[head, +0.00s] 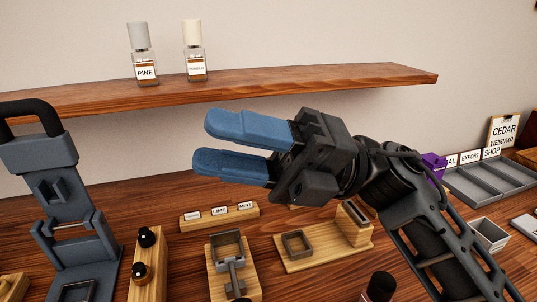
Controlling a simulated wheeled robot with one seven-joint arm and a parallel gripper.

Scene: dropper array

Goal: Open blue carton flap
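I see no blue carton or carton flap in the head view. My gripper (208,143) is raised above the table near the middle of the picture, with its blue fingers pointing left. The fingers are apart with a clear gap, and nothing is between them. My arm comes in from the lower right and hides part of the table behind it.
A wooden shelf (290,83) holds bottles labelled PINE (145,72) and another label (196,68). A grey press (70,200) stands at left. Wooden fixtures (235,275) and a label block (219,216) cover the middle. A grey tray (487,184) sits at right.

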